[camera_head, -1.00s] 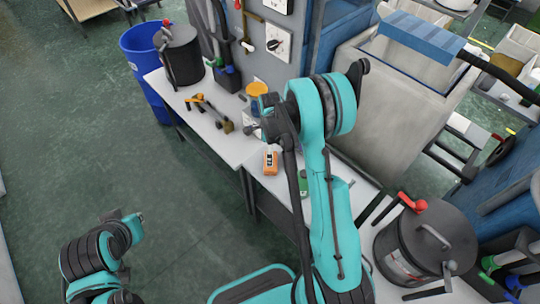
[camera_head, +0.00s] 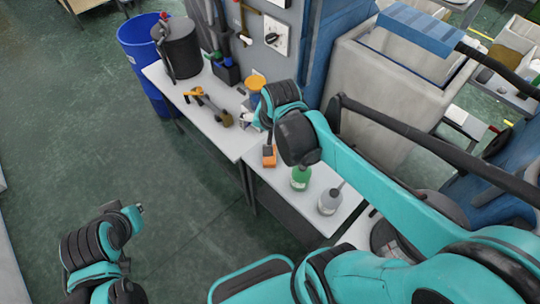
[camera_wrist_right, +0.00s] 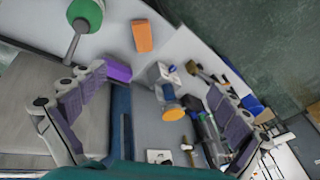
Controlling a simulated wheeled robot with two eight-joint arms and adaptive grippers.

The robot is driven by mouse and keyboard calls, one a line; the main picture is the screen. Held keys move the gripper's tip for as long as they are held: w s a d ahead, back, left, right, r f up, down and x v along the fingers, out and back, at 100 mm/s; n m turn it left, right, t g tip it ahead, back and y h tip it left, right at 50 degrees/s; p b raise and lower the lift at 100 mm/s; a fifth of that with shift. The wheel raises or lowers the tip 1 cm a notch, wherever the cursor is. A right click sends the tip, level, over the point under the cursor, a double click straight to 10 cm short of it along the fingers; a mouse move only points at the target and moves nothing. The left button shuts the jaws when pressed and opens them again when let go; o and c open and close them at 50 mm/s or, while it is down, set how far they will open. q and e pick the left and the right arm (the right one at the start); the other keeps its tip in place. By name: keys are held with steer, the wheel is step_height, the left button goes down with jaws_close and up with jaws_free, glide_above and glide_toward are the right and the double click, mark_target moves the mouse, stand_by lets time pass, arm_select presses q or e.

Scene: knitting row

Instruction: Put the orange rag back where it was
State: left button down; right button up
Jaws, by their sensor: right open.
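An orange, block-shaped thing (camera_head: 269,156) lies on the white table; I cannot tell whether it is the rag. It also shows in the right wrist view (camera_wrist_right: 142,36), apart from the fingers. No other clear orange cloth shows. My right gripper (camera_wrist_right: 158,84) is open, its grey fingers spread wide with nothing held. In the head view the right wrist hangs over the table by the orange thing, and the arm hides most of the gripper. A purple thing (camera_wrist_right: 117,70) shows beside the left-hand finger in the wrist view. Only part of my left arm shows, lower left.
A green bottle (camera_head: 300,178) and a grey-white bottle (camera_head: 330,201) stand on the near table part. A blue bin (camera_head: 140,45) is on the floor.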

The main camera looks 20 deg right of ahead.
steer(key=s+a+r+n+t, duration=0.1)
steer(key=s+a+n+t, duration=0.1)
steer(key=s+n, duration=0.6)
steer(key=shift+s+a+r+n+t, duration=0.2)
steer(key=shift+s+a+n+t, duration=0.1)
steer(key=shift+n+t, duration=0.1)
step_height(320, 180, down, 2)
steer(key=shift+f+b, duration=0.1)
steer(key=shift+b, duration=0.95)
